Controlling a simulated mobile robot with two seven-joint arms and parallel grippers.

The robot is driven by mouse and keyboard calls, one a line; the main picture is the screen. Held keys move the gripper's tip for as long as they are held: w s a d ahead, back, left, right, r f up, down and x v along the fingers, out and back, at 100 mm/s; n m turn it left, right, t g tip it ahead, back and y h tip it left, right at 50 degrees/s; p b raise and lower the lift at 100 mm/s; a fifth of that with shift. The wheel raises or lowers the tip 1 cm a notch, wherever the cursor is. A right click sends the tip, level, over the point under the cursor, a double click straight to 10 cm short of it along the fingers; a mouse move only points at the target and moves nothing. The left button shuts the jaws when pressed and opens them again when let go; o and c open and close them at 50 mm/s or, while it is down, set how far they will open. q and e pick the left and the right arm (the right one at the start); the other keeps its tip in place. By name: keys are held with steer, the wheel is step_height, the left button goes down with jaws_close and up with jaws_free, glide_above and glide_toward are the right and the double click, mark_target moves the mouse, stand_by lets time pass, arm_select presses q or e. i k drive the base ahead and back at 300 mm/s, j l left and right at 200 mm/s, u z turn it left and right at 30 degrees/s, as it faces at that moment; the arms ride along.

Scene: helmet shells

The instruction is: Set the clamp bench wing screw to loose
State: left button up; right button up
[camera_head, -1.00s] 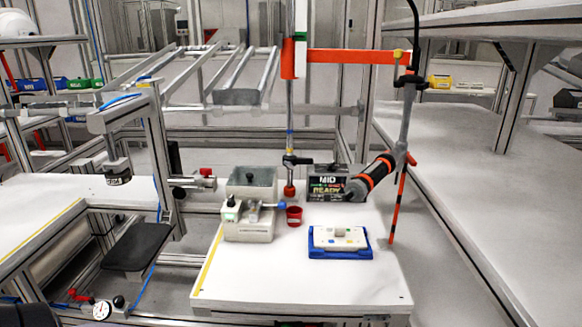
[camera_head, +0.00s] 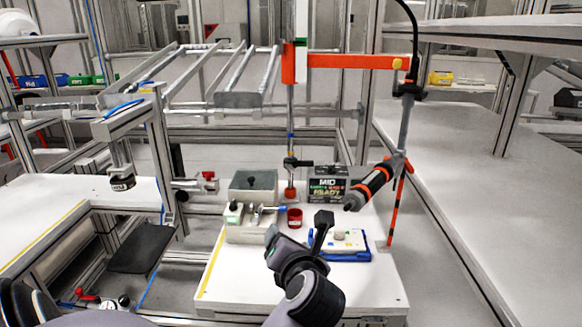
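A grey-and-white bench fixture (camera_head: 242,238) stands at the left of the small white table. A metal part with a blue-tipped handle (camera_head: 282,208) sticks out to its right; this may be the wing screw, but it is too small to tell its setting. A red knob (camera_head: 208,175) on a metal rod shows farther left. My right gripper is out of view.
A red cup (camera_head: 294,219) stands beside the fixture. A blue tray (camera_head: 357,258) with a white block is partly behind my gripper. A dark sign (camera_head: 328,184) reads MID and READY. An orange-banded hanging tool (camera_head: 372,184) is at right. The table's front left is clear.

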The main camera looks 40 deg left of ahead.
mark_target(289, 166)
steer(key=i+j, duration=0.75)
steer(key=j, duration=0.2)
